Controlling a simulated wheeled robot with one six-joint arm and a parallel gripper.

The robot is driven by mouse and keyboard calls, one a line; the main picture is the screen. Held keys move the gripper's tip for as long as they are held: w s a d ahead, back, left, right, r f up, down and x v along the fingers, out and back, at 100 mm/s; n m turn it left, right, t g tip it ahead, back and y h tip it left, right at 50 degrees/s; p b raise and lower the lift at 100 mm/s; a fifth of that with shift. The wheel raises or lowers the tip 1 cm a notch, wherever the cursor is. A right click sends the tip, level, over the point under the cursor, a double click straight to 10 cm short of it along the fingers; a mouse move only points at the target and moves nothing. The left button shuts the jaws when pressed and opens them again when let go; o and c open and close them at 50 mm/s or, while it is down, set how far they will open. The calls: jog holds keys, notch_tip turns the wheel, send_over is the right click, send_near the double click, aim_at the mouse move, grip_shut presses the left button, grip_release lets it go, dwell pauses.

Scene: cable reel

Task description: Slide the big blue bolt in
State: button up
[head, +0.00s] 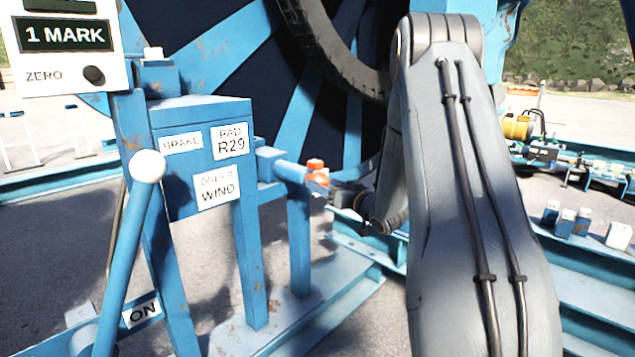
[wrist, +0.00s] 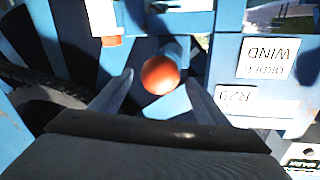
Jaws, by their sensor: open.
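The big blue bolt (head: 291,172) sticks out sideways from the blue brake stand in the head view. Orange-red parts show at its end, including a knob (head: 315,164). In the wrist view a round orange-red knob (wrist: 160,75) sits on a short blue stem (wrist: 180,48). My gripper (wrist: 158,88) is open, with one finger on each side of this knob and visible gaps to it.
The blue stand (head: 205,150) carries BRAKE, PAD R29 and ORDER WIND labels. A white-knobbed lever (head: 147,167) stands in front at left. The large reel (head: 250,60) is behind. In the wrist view another orange-red piece (wrist: 111,41) sits left of the knob.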

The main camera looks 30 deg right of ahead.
aim_at(296, 173)
jog(key=shift+w+a, duration=0.15)
jog(key=shift+w, duration=0.8)
jog(key=shift+w+a, duration=0.15)
jog(key=shift+w, duration=0.8)
jog(key=c, duration=1.5)
jog(key=shift+o, duration=0.2)
jog(key=w+a, duration=0.1)
jog(key=w, duration=0.2)
jog(key=w+a+b, duration=0.1)
jog(key=w, duration=0.2)
jog(key=w+a+b, duration=0.1)
jog(key=w, duration=0.3)
jog(key=shift+a+f, duration=0.1)
jog(key=shift+a, duration=0.25)
jog(key=shift+r, duration=0.2)
jog(key=o, duration=1.5)
jog(key=shift+w+a, duration=0.15)
jog(key=shift+w, duration=0.05)
jog(key=shift+c, duration=0.2)
jog(key=shift+f, duration=0.1)
jog(key=shift+s, duration=0.1)
